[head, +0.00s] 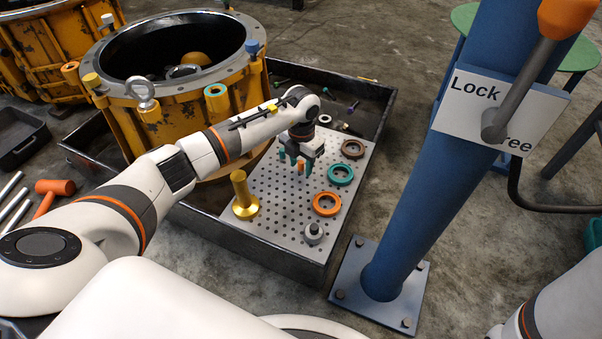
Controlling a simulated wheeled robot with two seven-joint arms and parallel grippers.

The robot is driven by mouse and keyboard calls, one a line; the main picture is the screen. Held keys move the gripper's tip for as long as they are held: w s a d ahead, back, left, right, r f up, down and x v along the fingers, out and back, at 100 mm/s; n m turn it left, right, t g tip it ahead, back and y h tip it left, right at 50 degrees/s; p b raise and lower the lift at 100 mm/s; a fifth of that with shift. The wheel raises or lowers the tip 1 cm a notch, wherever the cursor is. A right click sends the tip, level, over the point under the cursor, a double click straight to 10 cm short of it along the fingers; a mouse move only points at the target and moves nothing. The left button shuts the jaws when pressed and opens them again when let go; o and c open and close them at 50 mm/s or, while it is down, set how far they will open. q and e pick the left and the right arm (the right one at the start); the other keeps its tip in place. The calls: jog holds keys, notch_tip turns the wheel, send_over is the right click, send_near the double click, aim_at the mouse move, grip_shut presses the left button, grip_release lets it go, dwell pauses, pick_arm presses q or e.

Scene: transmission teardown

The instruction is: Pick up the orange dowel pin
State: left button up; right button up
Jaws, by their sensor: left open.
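The orange dowel pin (301,167) shows as a small upright orange piece at the perforated plate (268,221), right under my left gripper (296,163). My left gripper is open and points down, with its fingers close around or beside the pin. Small teal pieces show on both sides of the pin; I cannot tell whether they are fingertips or other pins. Contact between fingers and pin cannot be made out. My right gripper is not in view; only part of my right arm shows at the lower right.
Teal (341,174), orange (327,204) and brown (353,149) rings lie right of the gripper. A brass flanged part (243,195) and a grey knobbed part (313,233) stand nearer. A yellow housing (185,119) is behind my arm. A blue post (440,165) rises at the right.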

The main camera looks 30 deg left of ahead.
pick_arm(q)
jog(key=shift+f, duration=0.45)
jog(key=shift+r, duration=0.1)
grip_shut()
